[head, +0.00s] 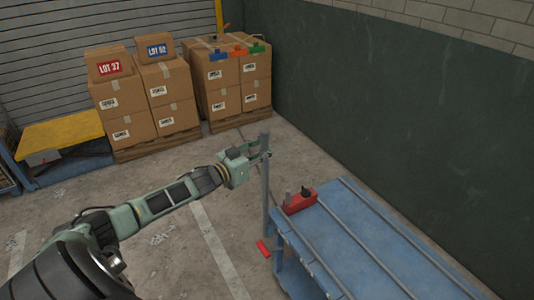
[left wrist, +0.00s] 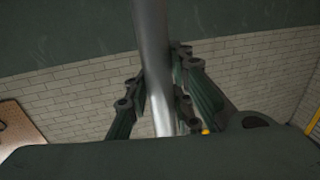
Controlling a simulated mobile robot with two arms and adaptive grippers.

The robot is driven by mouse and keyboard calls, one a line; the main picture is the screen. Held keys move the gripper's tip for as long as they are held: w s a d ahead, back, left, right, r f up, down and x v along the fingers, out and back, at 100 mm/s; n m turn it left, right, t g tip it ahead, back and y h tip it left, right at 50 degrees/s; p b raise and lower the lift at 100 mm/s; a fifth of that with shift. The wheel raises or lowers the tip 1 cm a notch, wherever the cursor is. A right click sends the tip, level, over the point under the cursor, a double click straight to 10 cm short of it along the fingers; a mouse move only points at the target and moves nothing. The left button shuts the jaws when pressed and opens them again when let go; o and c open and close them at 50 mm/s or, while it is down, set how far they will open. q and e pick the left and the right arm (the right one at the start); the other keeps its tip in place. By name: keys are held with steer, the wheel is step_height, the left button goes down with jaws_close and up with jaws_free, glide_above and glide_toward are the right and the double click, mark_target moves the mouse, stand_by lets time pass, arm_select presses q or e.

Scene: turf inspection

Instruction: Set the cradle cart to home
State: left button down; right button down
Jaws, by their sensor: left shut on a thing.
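The blue cart (head: 345,235), with long rails along its top, stands at the lower right of the head view. A grey upright post (head: 265,195) rises at the cart's far left corner; its join to the cart is not clear. My left gripper (head: 264,150) is shut around the upper part of this post. In the left wrist view, the post (left wrist: 155,70) passes between the fingers of my left gripper (left wrist: 160,95). A red block (head: 299,201) with small upright pieces sits at the cart's far end. My right gripper is not in view.
A red mark (head: 263,249) lies on the floor beside the cart, near a pale painted line (head: 220,250). Cartons (head: 130,100) stand on pallets at the back. A dark green wall (head: 400,110) runs along the right.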

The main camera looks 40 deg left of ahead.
arm_select(q)
steer(key=shift+a+f, duration=0.2)
steer(key=shift+a, duration=0.25)
steer(key=c, duration=1.9)
jaws_free()
steer(key=o, duration=0.4)
steer(key=shift+s+a+r, duration=0.1)
steer(key=shift+a, duration=0.15)
steer(key=shift+c, duration=0.2)
steer(key=shift+d+r, duration=0.1)
steer(key=shift+d, duration=0.15)
steer(key=v, duration=1.2)
